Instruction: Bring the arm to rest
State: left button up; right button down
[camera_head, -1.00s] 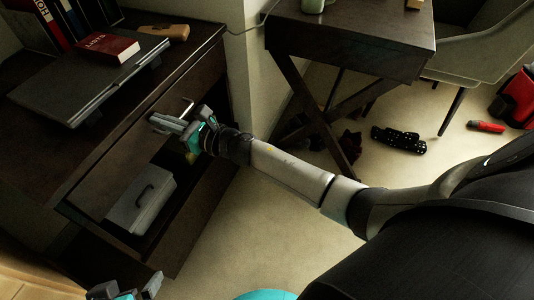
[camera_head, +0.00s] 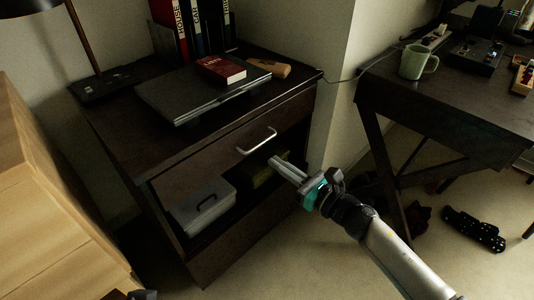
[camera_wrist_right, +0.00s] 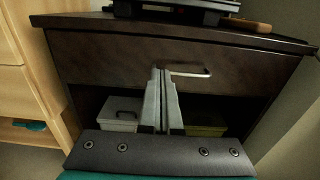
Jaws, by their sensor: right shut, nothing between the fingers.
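My right gripper (camera_head: 289,172) is shut and empty in the head view, in front of the dark wooden cabinet (camera_head: 300,108). Its fingers point at the cabinet, below and to the right of the drawer handle (camera_head: 257,140), and appear apart from it. In the right wrist view the two closed fingers (camera_wrist_right: 161,82) reach up in front of the drawer front (camera_wrist_right: 110,58), with the handle (camera_wrist_right: 190,73) just right of their tips. The drawer is shut. My left gripper cannot be made out; only a small dark part shows at the bottom left edge of the head view.
The open shelf below the drawer holds a grey case (camera_head: 201,209) and a yellowish box (camera_head: 262,174). A laptop (camera_head: 190,98) and a red book (camera_head: 221,69) lie on top. A desk (camera_head: 440,105) stands right, light wooden furniture (camera_head: 50,190) left. Carpet lies clear between.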

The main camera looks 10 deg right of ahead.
pick_arm(q)
jog(key=shift+f, duration=0.35)
pick_arm(e)
jog(key=shift+v, duration=1.2)
